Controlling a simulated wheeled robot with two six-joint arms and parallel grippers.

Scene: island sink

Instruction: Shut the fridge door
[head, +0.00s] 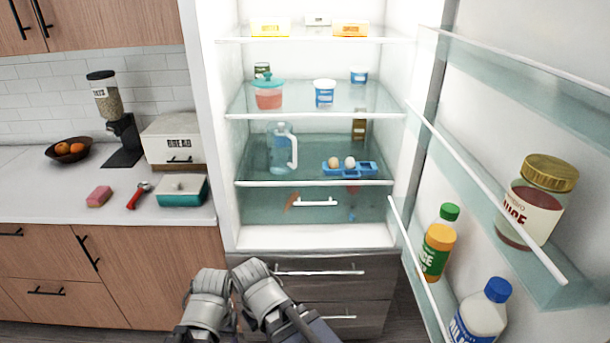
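The fridge (318,238) stands straight ahead with its inside lit and in full view. Its door (508,110) is wide open, swung out to the right, with its inner shelves facing me. The door shelves hold a jar with a gold lid (540,200), a green-capped juice bottle (438,243) and a blue-capped white bottle (480,318). My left arm and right arm are folded close together at the bottom, in front of the drawers below the fridge. The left gripper (205,300) and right gripper (262,290) are apart from the door. Their fingertips are not clearly visible.
The fridge shelves hold a pitcher (281,146), an egg holder (349,168) and several tubs and boxes. Closed drawers (345,275) lie below. A counter (60,195) at left carries a bread box (172,142), a teal dish (182,191) and a sponge (99,196).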

